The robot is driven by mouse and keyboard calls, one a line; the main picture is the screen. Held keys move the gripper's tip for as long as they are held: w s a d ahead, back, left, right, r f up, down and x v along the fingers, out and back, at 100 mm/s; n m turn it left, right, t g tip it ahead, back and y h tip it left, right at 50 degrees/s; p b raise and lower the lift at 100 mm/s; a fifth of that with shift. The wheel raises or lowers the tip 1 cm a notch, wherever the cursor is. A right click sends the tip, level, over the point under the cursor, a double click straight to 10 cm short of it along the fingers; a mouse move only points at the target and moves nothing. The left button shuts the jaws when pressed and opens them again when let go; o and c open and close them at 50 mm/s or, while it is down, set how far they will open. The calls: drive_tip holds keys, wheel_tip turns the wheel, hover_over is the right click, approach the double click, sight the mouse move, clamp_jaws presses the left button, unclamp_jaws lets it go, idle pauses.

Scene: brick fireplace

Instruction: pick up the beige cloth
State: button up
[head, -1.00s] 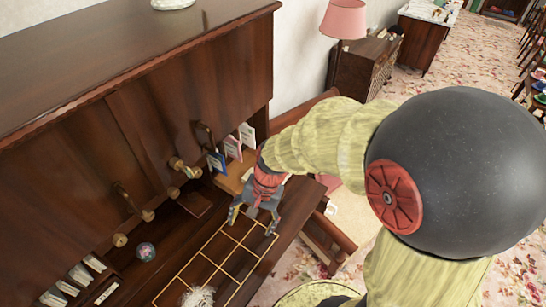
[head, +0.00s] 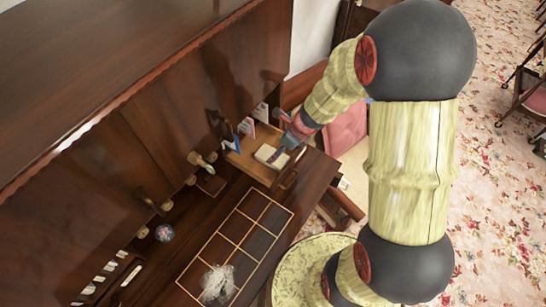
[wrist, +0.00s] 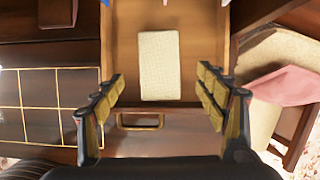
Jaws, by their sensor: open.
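The beige cloth (wrist: 159,65) is a pale, flat rectangle lying in an open wooden drawer (wrist: 125,65). In the head view the cloth (head: 266,154) shows inside the drawer (head: 245,161), partly crossed by something dark. My gripper (wrist: 160,84) is open and empty, its fingers spread wide to the left and right of the cloth in the wrist view. In the head view the gripper (head: 293,138) is at the drawer's right side, close to the cloth. No contact shows; its exact height above the cloth is hard to tell.
The drawer front has a dark handle (wrist: 140,121). Left of the drawer is a dark desktop with a gold grid (head: 238,239) and a whitish tangled item (head: 218,283). Upright cards (head: 247,127) stand behind the drawer. A pink cushion (head: 345,128) lies to the right.

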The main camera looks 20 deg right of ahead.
drive_tip(key=b+x, duration=0.1)
drive_tip(key=x, duration=0.5)
drive_tip(key=shift+w+f, duration=0.1)
drive_tip(key=shift+c, duration=1)
drive_tip(key=c, duration=1)
